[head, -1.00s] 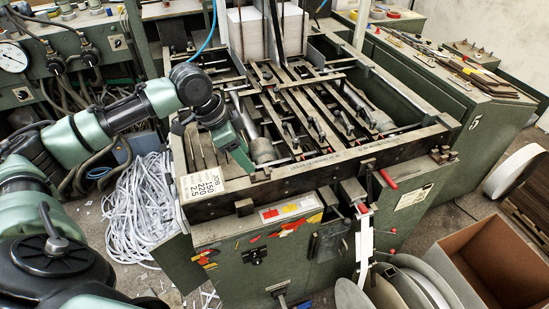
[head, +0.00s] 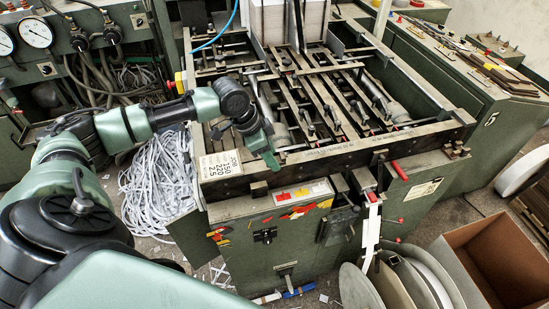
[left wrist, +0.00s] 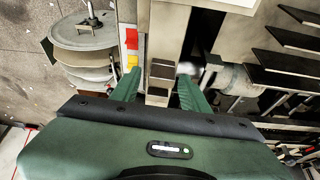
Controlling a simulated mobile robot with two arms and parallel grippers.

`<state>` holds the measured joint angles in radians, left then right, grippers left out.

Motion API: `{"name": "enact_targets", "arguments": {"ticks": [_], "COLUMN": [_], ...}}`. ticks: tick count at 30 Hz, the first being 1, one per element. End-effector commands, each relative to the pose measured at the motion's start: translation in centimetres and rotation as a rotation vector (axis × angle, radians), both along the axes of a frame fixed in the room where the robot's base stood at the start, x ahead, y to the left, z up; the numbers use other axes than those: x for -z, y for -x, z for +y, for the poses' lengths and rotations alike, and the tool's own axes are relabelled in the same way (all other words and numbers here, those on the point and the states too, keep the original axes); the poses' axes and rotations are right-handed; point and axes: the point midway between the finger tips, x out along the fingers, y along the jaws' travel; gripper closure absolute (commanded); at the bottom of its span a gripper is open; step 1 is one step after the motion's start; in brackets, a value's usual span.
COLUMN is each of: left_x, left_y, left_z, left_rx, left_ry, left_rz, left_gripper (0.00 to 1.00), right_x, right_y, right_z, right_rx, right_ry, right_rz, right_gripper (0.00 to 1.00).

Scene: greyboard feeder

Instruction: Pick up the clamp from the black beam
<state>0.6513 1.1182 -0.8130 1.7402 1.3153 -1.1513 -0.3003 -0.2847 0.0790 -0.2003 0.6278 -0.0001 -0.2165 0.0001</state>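The black beam (head: 330,163) runs across the front of the green machine. A small dark block that looks like the clamp (head: 259,189) sits at its front, left of centre. My left gripper (head: 271,158) is just above the beam, near this block, pointing down. In the left wrist view my left gripper (left wrist: 158,84) has its green fingers spread apart. A dark block, apparently the clamp (left wrist: 160,72), shows between them on the beam, with no clear contact. My right gripper is in neither view.
The green machine (head: 275,240) has metal bars and rods behind the beam. A white numbered card (head: 221,164) is at the beam's left end. Red-tipped handles (head: 399,170) stick out at the front right. Round discs (head: 405,280) and an open cardboard box (head: 495,262) stand on the floor.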

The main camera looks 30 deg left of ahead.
Motion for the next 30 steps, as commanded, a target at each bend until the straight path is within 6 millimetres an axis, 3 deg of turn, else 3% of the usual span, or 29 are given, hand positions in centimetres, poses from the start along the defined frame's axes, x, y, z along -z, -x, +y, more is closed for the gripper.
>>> {"name": "enact_targets", "arguments": {"ticks": [1,4,9,20,26,30], "left_x": [0.0,0.0,-0.1,-1.3,-4.7,-8.7], "left_y": [0.0,0.0,0.0,-0.2,-0.2,-0.2], "left_z": [0.0,0.0,0.0,0.0,0.0,0.0], "left_rx": [0.0,0.0,0.001,0.001,0.0,0.0], "left_ry": [0.0,0.0,0.0,0.0,0.001,0.001], "left_rz": [0.0,0.0,-0.002,-0.005,-0.009,-0.011], "left_gripper": [0.72,1.0,1.0,1.0,1.0,1.0], "right_x": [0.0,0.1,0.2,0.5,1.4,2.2], "right_y": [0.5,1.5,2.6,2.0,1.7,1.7], "right_z": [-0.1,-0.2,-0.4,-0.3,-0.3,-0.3], "right_rx": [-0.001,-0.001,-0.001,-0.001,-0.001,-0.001], "right_ry": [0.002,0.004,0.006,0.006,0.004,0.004], "right_rz": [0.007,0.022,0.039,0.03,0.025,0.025], "right_gripper": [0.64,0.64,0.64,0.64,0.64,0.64]}}
